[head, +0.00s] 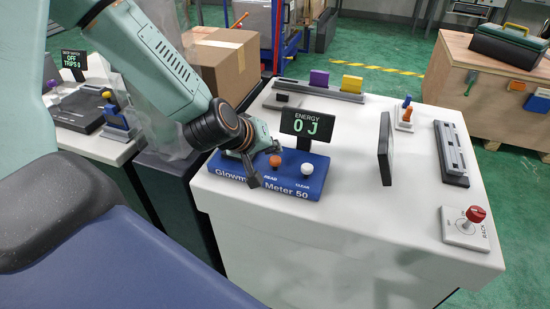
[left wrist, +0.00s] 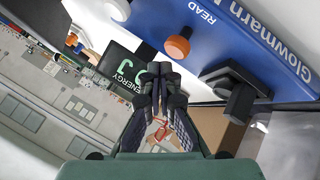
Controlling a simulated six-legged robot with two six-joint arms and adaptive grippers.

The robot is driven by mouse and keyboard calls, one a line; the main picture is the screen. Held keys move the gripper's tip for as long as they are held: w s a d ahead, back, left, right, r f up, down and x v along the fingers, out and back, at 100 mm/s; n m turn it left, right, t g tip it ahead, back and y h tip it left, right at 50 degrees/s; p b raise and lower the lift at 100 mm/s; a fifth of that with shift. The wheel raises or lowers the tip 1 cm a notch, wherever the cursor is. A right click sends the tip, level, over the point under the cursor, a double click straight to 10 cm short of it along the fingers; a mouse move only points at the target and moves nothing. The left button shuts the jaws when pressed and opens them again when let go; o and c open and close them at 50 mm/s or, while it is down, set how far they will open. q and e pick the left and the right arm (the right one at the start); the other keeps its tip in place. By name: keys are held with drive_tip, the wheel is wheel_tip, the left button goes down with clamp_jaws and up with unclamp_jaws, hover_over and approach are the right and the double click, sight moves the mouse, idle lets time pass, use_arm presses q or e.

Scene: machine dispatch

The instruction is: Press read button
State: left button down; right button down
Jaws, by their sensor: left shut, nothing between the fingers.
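The blue Glowmarn Meter 50 (head: 232,171) sits on the white bench and also shows in the left wrist view (left wrist: 257,35). Its orange READ button (head: 275,161) is left of the white CLEAR button (head: 306,169). The READ button (left wrist: 178,48) stands out from the panel in the left wrist view. The display (head: 307,125) behind the buttons reads 0 J. My left gripper (head: 262,160) is beside the READ button, on its left. In the left wrist view its fingertips (left wrist: 160,74) are together and empty, with a small gap to the button in the picture. My right gripper is not in view.
A black upright plate (head: 385,148) and a slotted rail (head: 451,152) stand right of the meter. A red knob box (head: 466,226) is at the bench's right corner. A cardboard box (head: 222,62) is behind my left arm. The bench front is clear.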

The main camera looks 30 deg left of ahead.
sight(273, 161)
use_arm(q)
drive_tip(key=shift+w+f, duration=0.1)
drive_tip(key=shift+f, duration=0.05)
drive_tip(key=shift+f+b, duration=0.35)
drive_tip(key=shift+b, duration=0.05)
drive_tip(key=shift+f+b, duration=0.5)
drive_tip(key=shift+f, duration=0.1)
idle(0.8)
drive_tip(key=shift+r, duration=0.15)
idle(0.3)
drive_tip(key=shift+r+p, duration=0.9)
drive_tip(key=shift+p, duration=0.25)
wheel_tip(273, 161, up, 5)
drive_tip(key=p, duration=0.5)
